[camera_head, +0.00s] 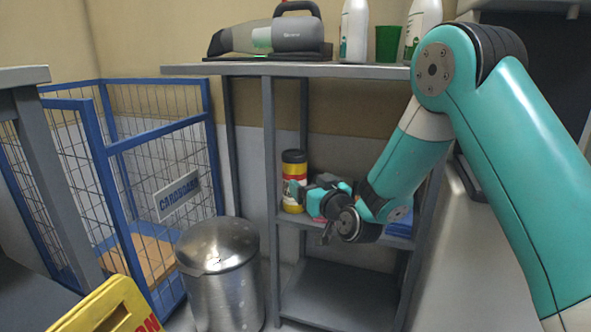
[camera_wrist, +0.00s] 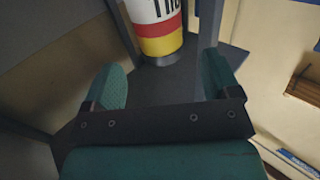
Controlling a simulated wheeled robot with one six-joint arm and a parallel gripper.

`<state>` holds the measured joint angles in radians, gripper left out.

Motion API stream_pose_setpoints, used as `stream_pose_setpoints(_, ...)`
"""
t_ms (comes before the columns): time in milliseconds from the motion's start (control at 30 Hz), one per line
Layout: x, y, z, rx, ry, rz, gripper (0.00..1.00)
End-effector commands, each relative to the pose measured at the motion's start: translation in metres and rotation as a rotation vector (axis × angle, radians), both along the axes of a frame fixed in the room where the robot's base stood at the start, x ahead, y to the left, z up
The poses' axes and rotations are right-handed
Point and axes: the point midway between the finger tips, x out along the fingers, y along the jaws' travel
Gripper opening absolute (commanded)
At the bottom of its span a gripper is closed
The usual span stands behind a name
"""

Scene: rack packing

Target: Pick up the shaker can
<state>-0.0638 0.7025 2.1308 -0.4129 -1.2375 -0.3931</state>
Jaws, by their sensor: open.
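The shaker can (camera_head: 292,170) has a dark lid and a yellow, red and white body. It stands upright on the middle shelf of the grey rack, near its left post. My gripper (camera_head: 297,192) is at the can's right front, and its tip overlaps the can in the head view. In the wrist view, the lower part of the can (camera_wrist: 160,30) shows ahead of and between the two green fingers of my gripper (camera_wrist: 165,80). The fingers are apart with nothing between them. The can's top is cut off in that view.
The rack's top shelf (camera_head: 240,70) holds a handheld vacuum (camera_head: 275,36), white bottles (camera_head: 354,30) and a green cup (camera_head: 388,43). A blue thing (camera_head: 400,222) lies right of my gripper. A metal bin (camera_head: 218,265) and blue mesh cage (camera_head: 110,150) stand left. The lower shelf (camera_head: 340,295) is clear.

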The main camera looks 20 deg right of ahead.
Motion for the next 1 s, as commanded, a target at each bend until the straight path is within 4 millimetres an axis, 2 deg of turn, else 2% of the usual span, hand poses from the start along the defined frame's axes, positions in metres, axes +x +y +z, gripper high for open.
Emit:
stream_pose_setpoints(33, 0.01, 0.004, 0.004, -0.002, -0.001, 0.004, 0.82)
stream_pose_setpoints(200, 0.036, 0.009, -0.002, -0.001, 0.0, 0.004, 0.82)
stream_pose_setpoints(433, 0.053, 0.01, -0.005, 0.001, -0.001, 0.001, 0.82)
stream_pose_setpoints(567, 0.073, 0.012, -0.011, 0.0, -0.002, 0.001, 0.82)
stream_pose_setpoints(700, 0.091, 0.015, -0.008, 0.0, -0.001, 0.001, 0.82)
stream_pose_setpoints(1000, 0.096, 0.016, -0.006, 0.001, 0.001, 0.001, 0.82)
